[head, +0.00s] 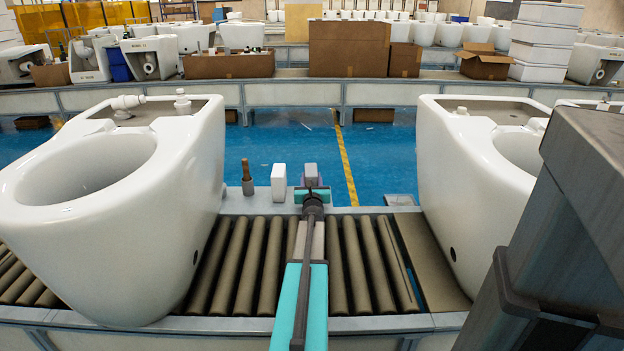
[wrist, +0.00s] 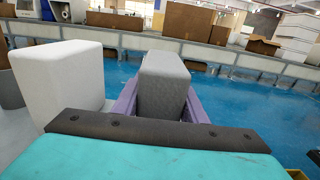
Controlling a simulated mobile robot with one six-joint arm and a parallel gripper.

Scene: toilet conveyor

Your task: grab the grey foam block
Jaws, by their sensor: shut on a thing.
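The grey foam block (wrist: 165,82) stands upright between the purple jaws of my gripper (wrist: 160,98) in the wrist view. The jaws are shut on its two sides. In the head view my gripper (head: 312,184) is at the far edge of the roller conveyor, and the block's grey top (head: 310,169) shows just above it. The block's lower part is hidden by the gripper, and I cannot tell whether it touches the ledge below.
A white block (head: 278,183) stands just left of my gripper, with a brown-handled tool (head: 247,178) further left. Large white toilets (head: 140,210) and (head: 480,190) stand on the conveyor (head: 350,265) on both sides. Blue floor lies beyond, then another line with cardboard boxes (head: 348,48).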

